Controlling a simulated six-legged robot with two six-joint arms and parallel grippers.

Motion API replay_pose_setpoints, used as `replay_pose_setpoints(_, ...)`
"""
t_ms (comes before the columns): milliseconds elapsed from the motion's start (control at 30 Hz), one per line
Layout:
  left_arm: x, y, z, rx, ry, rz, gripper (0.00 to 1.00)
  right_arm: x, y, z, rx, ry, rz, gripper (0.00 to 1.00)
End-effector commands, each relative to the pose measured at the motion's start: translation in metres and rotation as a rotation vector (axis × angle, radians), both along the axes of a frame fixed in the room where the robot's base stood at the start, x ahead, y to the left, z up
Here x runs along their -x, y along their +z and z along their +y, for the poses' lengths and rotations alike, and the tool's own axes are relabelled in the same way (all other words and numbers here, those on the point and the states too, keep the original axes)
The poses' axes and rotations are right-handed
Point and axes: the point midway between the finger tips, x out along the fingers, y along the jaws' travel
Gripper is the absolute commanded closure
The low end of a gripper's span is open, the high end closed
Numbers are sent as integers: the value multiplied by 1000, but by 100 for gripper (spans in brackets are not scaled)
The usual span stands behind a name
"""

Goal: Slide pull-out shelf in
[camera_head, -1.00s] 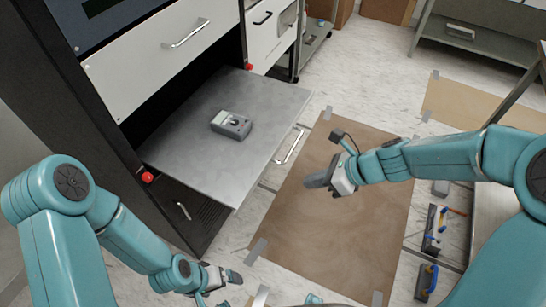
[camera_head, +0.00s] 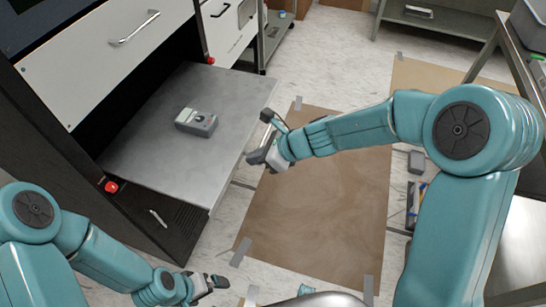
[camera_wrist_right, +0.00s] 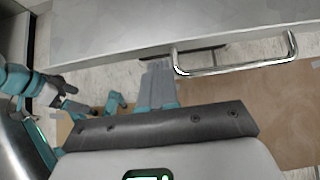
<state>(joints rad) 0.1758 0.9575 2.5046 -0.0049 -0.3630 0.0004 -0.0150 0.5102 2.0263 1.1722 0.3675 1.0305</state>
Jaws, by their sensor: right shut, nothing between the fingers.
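The pull-out shelf (camera_head: 240,95) is a grey metal plate extended from the dark cabinet in the head view. A small grey meter (camera_head: 196,122) lies on it. In the right wrist view the shelf (camera_wrist_right: 110,35) spans the top, with a silver bar handle (camera_wrist_right: 235,70) on its front edge. My right gripper (camera_head: 257,158) is shut and empty, close in front of that edge; it also shows in the wrist view (camera_wrist_right: 160,124), below the handle with a visible gap.
A white drawer (camera_head: 110,50) sits above the shelf. Red knobs (camera_head: 111,187) flank the shelf opening. A brown floor sheet (camera_head: 320,215), taped down, lies in front. A metal table (camera_head: 520,240) stands at right, and a low rack (camera_head: 435,25) at the back.

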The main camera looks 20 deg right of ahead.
Motion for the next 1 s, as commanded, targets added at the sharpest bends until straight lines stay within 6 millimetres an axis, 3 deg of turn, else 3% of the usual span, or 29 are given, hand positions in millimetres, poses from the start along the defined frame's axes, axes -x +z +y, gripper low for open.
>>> replay_pose_setpoints(200,0,3,0,0,0,0,0,-10,1,12,0,1,0,100)
replay_pose_setpoints(667,0,4,0,0,0,0,0,-12,1,15,0,1,1,100)
replay_pose_setpoints(1000,0,18,0,0,0,0,0,-33,2,48,1,4,1,100)
